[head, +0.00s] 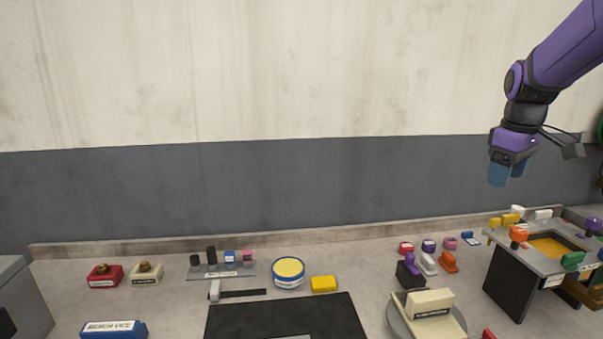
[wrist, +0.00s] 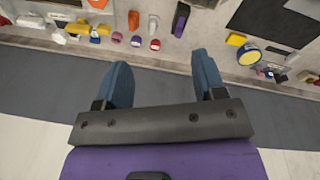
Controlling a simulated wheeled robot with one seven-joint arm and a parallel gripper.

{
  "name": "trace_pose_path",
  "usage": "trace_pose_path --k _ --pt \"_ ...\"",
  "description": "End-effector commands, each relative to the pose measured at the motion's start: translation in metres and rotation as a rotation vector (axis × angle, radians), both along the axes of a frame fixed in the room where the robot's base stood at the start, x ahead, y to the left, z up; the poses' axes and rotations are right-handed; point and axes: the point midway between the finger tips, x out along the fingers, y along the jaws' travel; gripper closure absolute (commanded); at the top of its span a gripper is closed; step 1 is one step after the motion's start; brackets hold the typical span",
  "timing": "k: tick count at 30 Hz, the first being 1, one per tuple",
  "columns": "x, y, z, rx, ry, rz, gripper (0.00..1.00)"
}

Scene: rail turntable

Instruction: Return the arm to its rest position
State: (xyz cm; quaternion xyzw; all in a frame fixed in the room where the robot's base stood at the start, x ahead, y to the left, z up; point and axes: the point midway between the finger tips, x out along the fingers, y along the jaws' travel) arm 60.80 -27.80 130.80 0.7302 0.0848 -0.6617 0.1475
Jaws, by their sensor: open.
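My gripper (head: 507,174) hangs at the upper right in the head view, at the end of my purple arm. It is high above the bench and in front of the grey wall band. Its blue fingers point down. In the wrist view my gripper (wrist: 160,82) shows two blue fingers spread apart with nothing between them. It touches no object.
A small raised table (head: 538,266) with coloured blocks stands below right of my gripper. A round turntable (head: 398,314) bears a cream block. A black mat (head: 285,318), yellow block (head: 323,284), round tin (head: 288,272) and hammer (head: 237,293) lie further left. The air around my gripper is clear.

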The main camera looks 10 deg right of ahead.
Motion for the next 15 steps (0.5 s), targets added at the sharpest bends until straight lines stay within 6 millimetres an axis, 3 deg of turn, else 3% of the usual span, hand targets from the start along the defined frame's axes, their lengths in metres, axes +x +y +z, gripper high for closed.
trace_pose_path --k 1,6,15 --pt "-0.007 0.021 0.008 -0.007 -0.024 -0.009 0.36" --pt "-0.036 0.078 0.023 -0.006 -0.098 -0.073 0.36" --pt "-0.102 0.158 0.029 0.043 -0.234 -0.183 0.36"
